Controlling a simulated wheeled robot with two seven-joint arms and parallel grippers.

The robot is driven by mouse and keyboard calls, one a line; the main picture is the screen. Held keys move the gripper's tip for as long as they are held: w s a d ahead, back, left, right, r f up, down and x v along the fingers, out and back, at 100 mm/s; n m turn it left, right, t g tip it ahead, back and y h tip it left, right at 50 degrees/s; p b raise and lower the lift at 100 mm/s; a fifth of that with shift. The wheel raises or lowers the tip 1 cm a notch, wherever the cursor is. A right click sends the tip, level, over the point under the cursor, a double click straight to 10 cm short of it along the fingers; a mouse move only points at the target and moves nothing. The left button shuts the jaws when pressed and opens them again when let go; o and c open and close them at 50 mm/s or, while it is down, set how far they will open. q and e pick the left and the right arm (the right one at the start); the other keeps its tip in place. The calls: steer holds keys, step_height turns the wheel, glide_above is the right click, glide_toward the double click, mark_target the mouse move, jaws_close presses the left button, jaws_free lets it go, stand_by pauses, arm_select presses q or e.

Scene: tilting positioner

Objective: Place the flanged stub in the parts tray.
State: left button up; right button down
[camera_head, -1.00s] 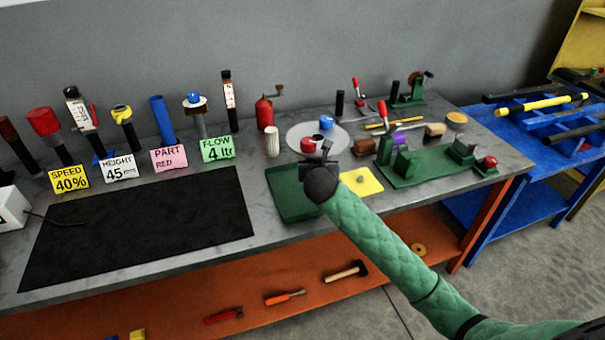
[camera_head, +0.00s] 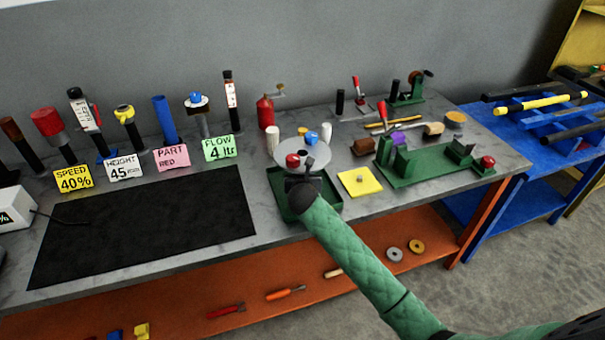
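The flanged stub (camera_head: 302,150) appears to be the pale grey round disc with a red knob and a blue knob on it. It is near the middle of the bench. My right gripper (camera_head: 306,172) is at its near edge, and a dark finger stands against the disc. The gripper appears shut on it, though the grip is mostly hidden by my wrist. The disc overlaps the back of the green parts tray (camera_head: 331,208) in the picture and seems raised above it. My wrist hides the tray's middle. My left gripper is out of view.
A yellow plate (camera_head: 362,187) lies right of the tray, beside a green fixture (camera_head: 425,172) with upright brackets. A black mat (camera_head: 150,225) lies to the left. A red oil can (camera_head: 265,112) and a white cylinder (camera_head: 272,137) stand behind the disc.

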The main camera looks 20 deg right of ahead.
mark_target(302, 172)
stand_by(0.3)
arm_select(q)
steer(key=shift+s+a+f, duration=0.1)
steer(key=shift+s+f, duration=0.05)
arm_select(e)
steer(key=c, duration=0.8)
jaws_free()
steer(key=shift+f, duration=0.1)
steer(key=shift+s, duration=0.3)
arm_select(q)
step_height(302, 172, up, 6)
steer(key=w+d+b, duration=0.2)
steer(key=b, duration=0.1)
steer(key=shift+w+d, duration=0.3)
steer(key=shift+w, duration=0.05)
arm_select(e)
steer(key=shift+v, duration=5.8)
steer(key=shift+w, duration=0.1)
